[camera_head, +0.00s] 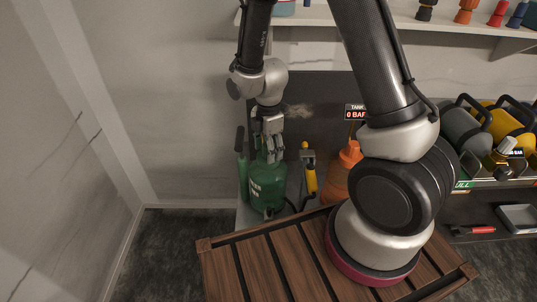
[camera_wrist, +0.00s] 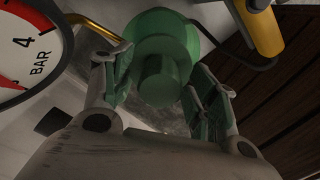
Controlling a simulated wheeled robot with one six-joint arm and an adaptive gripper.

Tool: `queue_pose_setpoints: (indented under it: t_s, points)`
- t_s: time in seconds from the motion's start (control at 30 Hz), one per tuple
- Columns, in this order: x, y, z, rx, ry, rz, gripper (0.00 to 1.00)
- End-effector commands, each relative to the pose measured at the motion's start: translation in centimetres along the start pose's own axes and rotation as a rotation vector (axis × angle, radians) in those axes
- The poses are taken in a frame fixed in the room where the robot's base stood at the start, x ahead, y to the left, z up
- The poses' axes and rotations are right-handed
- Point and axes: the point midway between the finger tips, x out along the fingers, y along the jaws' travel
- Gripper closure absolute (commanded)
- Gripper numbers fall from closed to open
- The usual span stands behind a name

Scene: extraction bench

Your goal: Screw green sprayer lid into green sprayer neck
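The green sprayer (camera_head: 268,186) stands upright behind the slatted wooden deck, left of centre. My gripper (camera_head: 273,152) points down over its top. In the wrist view the green lid (camera_wrist: 161,80) shows end-on, a round stem on a wider disc, between the two fingers of my gripper (camera_wrist: 161,66). The fingertips meet opposite sides of the disc, while gaps show beside the stem. The lid lies over the sprayer's top, in line with it. The neck is hidden beneath the lid, so I cannot tell how deep the lid sits.
A pressure gauge (camera_wrist: 25,48) is close at the left of the wrist view. A yellow-handled tool (camera_head: 311,180) stands right of the green sprayer, with an orange sprayer (camera_head: 337,180) beyond it. The slatted wooden deck (camera_head: 262,270) lies in front. A shelf (camera_head: 318,17) runs above.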

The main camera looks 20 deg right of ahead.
Motion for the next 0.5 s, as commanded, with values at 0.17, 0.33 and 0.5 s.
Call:
queue_pose_setpoints:
  t_s: [0.17, 0.33, 0.5]
  points:
    - [0.00, 0.00, 0.00, 0.001, 0.000, 0.000, 0.72]
    - [0.00, 0.00, 0.00, 0.003, 0.000, 0.000, 0.94]
    - [0.01, 0.01, 0.00, 0.156, 0.000, 0.000, 0.94]
